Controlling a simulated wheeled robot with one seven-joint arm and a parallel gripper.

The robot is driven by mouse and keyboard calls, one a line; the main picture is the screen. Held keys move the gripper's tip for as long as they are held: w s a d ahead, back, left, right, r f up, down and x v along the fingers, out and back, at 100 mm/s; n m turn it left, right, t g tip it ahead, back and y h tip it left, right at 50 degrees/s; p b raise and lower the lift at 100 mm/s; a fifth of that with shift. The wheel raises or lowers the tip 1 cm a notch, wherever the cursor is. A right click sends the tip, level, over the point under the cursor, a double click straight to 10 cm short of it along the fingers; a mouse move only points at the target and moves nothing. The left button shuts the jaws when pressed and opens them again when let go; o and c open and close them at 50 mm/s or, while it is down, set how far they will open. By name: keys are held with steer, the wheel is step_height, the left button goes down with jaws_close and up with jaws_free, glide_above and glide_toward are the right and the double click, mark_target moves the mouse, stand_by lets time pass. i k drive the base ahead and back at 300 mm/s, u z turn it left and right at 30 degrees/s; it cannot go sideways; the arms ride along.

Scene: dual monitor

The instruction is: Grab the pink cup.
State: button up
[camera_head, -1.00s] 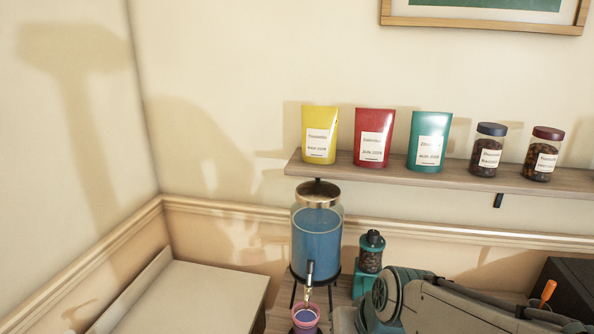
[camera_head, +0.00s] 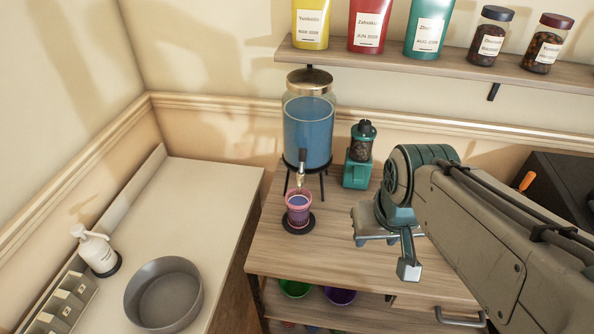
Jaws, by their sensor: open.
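The pink cup (camera_head: 299,208) stands upright on a dark round coaster (camera_head: 298,226) on the wooden counter. It is under the tap of the blue drink dispenser (camera_head: 308,130), and blue-purple liquid shows inside it. My gripper (camera_head: 390,253) is to the right of the cup, above the counter, apart from the cup and empty. Its jaws are open. One finger points toward the camera and part of the jaws is hidden by the gripper's own body.
A teal grinder (camera_head: 358,169) stands behind, between the dispenser and my arm. A shelf (camera_head: 400,62) with bags and jars is above. A white counter (camera_head: 215,190) at left holds a grey bowl (camera_head: 163,296) and a soap bottle (camera_head: 96,249). Green and purple bowls sit on a lower shelf.

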mark_target(298, 209)
steer(key=k, duration=0.5)
steer(key=z, duration=1.35)
steer(key=i, duration=0.5)
steer(key=u, duration=2.95)
